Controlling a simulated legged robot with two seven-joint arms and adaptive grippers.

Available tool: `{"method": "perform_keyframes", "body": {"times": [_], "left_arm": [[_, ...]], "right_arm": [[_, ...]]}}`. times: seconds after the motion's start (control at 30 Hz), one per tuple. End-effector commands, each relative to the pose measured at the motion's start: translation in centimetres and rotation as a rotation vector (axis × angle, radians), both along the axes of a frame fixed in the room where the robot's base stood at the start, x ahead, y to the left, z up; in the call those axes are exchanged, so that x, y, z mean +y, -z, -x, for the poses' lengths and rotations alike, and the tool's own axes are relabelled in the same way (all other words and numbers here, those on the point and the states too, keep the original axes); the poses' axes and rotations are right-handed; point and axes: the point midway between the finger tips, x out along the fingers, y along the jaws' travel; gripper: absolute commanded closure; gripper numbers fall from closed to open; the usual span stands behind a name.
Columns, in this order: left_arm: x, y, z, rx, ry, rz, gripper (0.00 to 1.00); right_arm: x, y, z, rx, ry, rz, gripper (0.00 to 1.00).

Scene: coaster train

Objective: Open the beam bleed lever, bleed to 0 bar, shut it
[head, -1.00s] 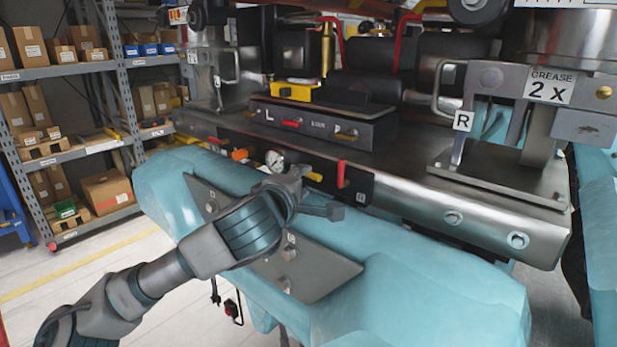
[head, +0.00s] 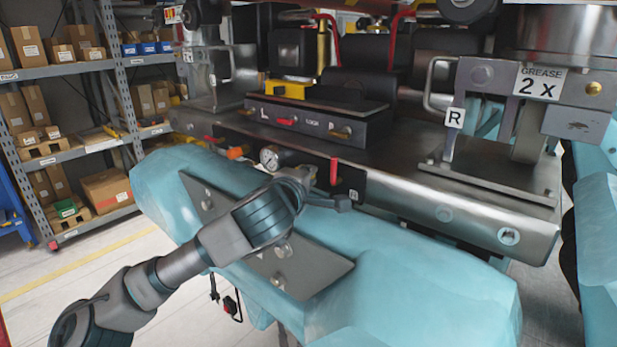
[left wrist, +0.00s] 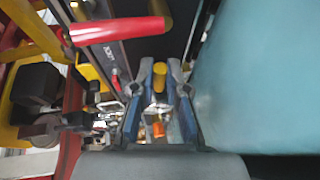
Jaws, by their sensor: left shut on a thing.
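The beam bleed lever appears to be the small yellow handle (left wrist: 159,75) between my left fingertips in the left wrist view. My left gripper (left wrist: 158,88) is shut on it, one finger on each side. In the head view the left gripper (head: 322,190) is at the front face of the steel beam (head: 440,204), and its wrist hides the yellow handle. A round pressure gauge (head: 269,158) sits just left of the gripper; its reading is too small to tell. My right gripper is not in view.
A red lever (head: 334,172) stands upright close beside the gripper, large in the left wrist view (left wrist: 115,30). An orange knob (head: 236,152) lies left of the gauge. A teal padded body (head: 410,265) runs below the beam. Shelves (head: 75,70) stand at the far left.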

Motion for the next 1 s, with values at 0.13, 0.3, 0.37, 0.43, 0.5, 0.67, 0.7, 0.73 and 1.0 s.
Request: {"method": "perform_keyframes", "body": {"times": [0.13,0.3,0.37,0.43,0.5,0.67,0.7,0.73,1.0], "left_arm": [[0.6,0.1,-0.3,0.011,-0.013,0.010,1.00],[0.7,-0.2,-0.3,0.041,-0.014,0.054,1.00],[0.8,-0.4,-0.3,0.059,-0.014,0.079,1.00],[0.8,-0.6,-0.3,0.086,-0.014,0.116,1.00],[0.9,-0.8,-0.4,0.117,-0.013,0.158,1.00],[1.1,-1.3,-0.5,0.203,-0.015,0.274,1.00],[1.1,-1.4,-0.5,0.227,-0.015,0.306,1.00],[1.2,-1.5,-0.6,0.243,-0.016,0.329,1.00],[1.7,-2.2,-0.9,0.398,-0.017,0.537,1.00]], "right_arm": [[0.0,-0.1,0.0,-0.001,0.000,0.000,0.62],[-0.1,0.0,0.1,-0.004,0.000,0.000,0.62],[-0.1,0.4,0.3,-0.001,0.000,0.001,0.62],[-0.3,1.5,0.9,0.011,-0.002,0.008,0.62],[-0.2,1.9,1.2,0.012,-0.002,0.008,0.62],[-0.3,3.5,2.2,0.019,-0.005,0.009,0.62],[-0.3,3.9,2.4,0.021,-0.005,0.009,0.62],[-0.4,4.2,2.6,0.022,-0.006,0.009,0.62],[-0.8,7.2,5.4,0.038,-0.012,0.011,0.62]]}}
